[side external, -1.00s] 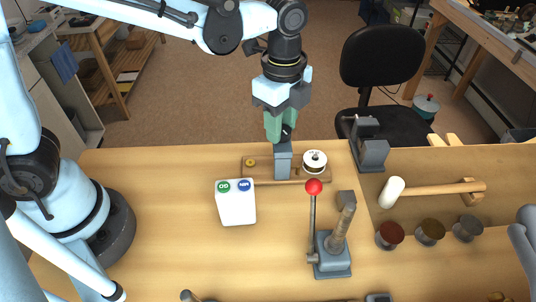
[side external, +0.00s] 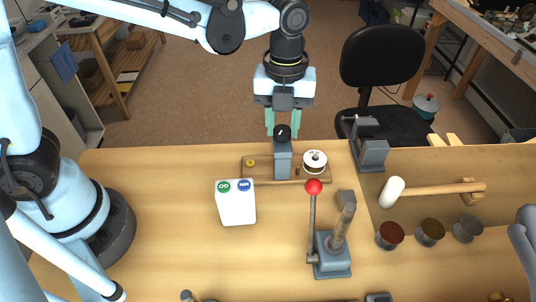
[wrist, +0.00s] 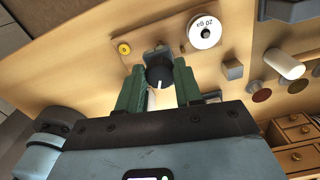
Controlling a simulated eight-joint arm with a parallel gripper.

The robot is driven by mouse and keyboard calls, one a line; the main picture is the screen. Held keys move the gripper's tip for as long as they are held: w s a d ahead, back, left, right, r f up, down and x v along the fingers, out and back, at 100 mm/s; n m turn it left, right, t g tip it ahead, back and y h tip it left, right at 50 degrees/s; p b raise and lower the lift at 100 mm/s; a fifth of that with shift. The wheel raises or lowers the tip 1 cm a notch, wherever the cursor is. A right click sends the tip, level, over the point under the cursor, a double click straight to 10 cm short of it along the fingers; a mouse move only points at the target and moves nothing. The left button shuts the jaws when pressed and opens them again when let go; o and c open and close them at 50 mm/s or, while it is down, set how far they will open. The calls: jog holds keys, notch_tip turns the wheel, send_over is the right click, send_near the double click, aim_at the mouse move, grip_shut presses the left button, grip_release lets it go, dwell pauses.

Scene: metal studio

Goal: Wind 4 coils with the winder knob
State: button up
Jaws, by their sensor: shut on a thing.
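The winder knob (side external: 282,132) is black with a white pointer line and sits on top of a grey post (side external: 283,162) on a wooden board. It also shows in the wrist view (wrist: 160,78). My gripper (side external: 283,122) comes down from above with green fingers, one on each side of the knob. In the wrist view my gripper (wrist: 160,84) is shut on the knob. A white wire spool (side external: 315,160) is on the board's right end and a small yellow part (side external: 250,162) is on its left. Any wound coil is too small to tell.
A white box (side external: 235,205) with green and blue buttons stands in front of the winder. A lever press (side external: 330,250) with a red ball handle stands front right. A grey device (side external: 372,150), a mallet (side external: 430,190) and several round spools lie right. The table's left middle is clear.

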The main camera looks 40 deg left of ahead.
aim_at(284, 128)
jog(key=m, duration=0.4)
jog(key=shift+d+m, duration=0.1)
jog(key=shift+m, duration=0.2)
jog(key=m, duration=0.4)
jog(key=shift+m, duration=0.3)
jog(key=o, duration=1)
jog(key=shift+o, duration=0.2)
notch_tip(284, 128, up, 12)
